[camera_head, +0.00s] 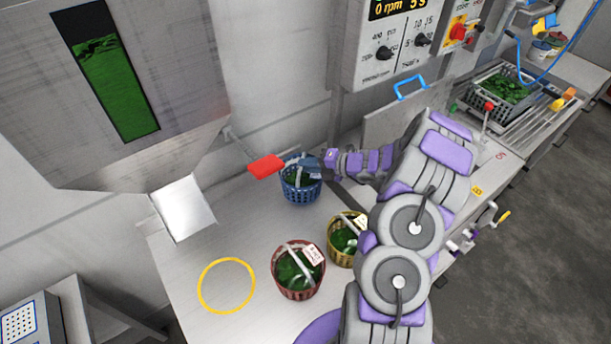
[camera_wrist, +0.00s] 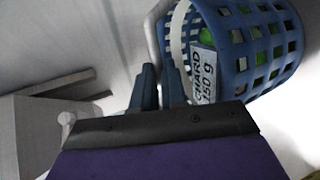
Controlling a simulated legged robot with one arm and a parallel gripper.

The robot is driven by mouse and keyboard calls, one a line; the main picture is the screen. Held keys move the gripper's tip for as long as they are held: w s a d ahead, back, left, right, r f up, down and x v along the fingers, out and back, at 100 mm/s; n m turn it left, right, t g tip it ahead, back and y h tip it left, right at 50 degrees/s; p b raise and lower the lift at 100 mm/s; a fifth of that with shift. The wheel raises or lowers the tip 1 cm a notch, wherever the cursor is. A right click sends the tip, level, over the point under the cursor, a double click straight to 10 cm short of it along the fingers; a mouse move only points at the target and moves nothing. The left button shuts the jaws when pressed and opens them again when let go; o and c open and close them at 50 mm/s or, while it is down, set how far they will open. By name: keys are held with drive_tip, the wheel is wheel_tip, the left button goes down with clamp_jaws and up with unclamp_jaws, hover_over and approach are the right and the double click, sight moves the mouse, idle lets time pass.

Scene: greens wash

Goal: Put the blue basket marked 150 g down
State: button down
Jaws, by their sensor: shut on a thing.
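The blue basket (camera_head: 301,190) has open lattice walls, a pale handle and green leaves inside. In the wrist view the blue basket (camera_wrist: 262,45) carries a white tag (camera_wrist: 205,75) reading "CHARD 150 g". My gripper (camera_head: 308,166) is at the top of the basket in the head view. In the wrist view my gripper (camera_wrist: 160,78) is shut on the pale handle, with the basket beside the fingers to the right. The basket is over the metal table below the hopper; I cannot tell whether its base touches the table.
A red basket (camera_head: 291,292) and a yellow basket (camera_head: 335,254), both with greens, stand nearer on the table. A yellow ring (camera_head: 201,299) marks bare table at the left. A red lever handle (camera_head: 265,166) is close left of my gripper. The hopper chute (camera_head: 184,208) hangs at the left.

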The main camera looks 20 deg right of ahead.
drive_tip(key=d+f, duration=0.1)
drive_tip(key=d+f+b, duration=0.1)
drive_tip(key=f, duration=0.1)
drive_tip(key=shift+d+f, duration=0.1)
drive_tip(key=shift+f, duration=0.2)
drive_tip(key=shift+a+r, duration=0.1)
drive_tip(key=shift+a, duration=0.35)
drive_tip(key=c, duration=1.5)
unclamp_jaws()
drive_tip(key=shift+a, duration=0.45)
drive_tip(key=o, duration=0.3)
drive_tip(key=shift+d, duration=0.7)
drive_tip(key=shift+s+a, duration=0.1)
drive_tip(key=shift+a, duration=0.15)
drive_tip(key=shift+s+d+r, duration=0.15)
drive_tip(key=shift+s+r, duration=0.1)
drive_tip(key=p+v, duration=0.2)
drive_tip(key=v, duration=0.9)
drive_tip(key=shift+f+p, duration=0.15)
drive_tip(key=shift+p, duration=0.25)
drive_tip(key=shift+d, duration=0.3)
drive_tip(key=shift+s, duration=0.15)
